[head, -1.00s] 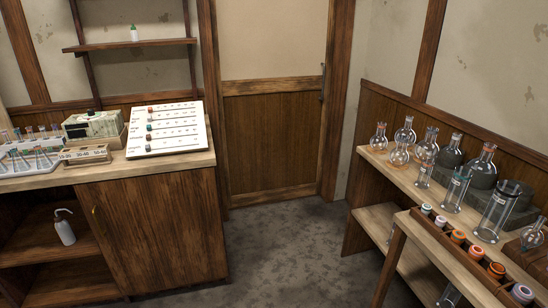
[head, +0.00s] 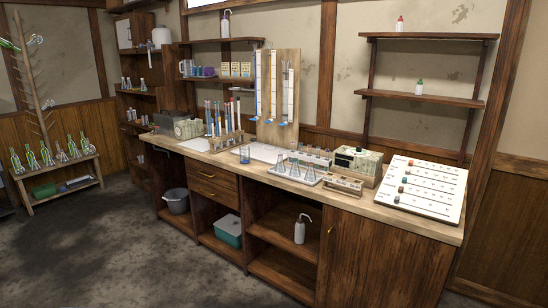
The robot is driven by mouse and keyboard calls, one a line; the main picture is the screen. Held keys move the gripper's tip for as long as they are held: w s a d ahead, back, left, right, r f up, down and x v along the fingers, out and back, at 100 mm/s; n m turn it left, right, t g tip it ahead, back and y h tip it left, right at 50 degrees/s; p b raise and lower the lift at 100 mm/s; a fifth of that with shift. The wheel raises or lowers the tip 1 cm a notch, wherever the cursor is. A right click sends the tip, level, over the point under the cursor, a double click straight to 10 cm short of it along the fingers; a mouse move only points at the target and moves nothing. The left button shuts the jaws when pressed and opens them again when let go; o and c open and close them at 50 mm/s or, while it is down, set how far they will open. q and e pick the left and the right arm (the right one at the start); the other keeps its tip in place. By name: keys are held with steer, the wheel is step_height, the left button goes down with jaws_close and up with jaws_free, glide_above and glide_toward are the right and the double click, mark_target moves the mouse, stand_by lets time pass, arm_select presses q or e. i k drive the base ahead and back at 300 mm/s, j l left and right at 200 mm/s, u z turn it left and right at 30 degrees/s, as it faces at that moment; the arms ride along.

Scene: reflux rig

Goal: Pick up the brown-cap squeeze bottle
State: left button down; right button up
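A white squeeze bottle (head: 300,231) with a bent spout stands upright on the open shelf under the bench. Its cap is too small for me to tell the colour. A second squeeze bottle (head: 226,24) with a bent purple-looking spout stands on the high wall shelf at the back. I cannot make out a clearly brown cap on any bottle. Neither of my grippers is in view.
The wooden bench (head: 440,228) carries a glassware tray (head: 285,172), cylinders and a slanted board (head: 420,188). Small red-capped (head: 400,25) and green-capped (head: 419,88) bottles stand on right wall shelves. A bucket (head: 176,200) and teal bin (head: 228,230) sit below. The floor in front is clear.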

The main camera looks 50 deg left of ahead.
mark_target(300, 226)
steer(key=u, duration=1.9)
steer(key=i+u, duration=0.25)
steer(key=i, duration=1.5)
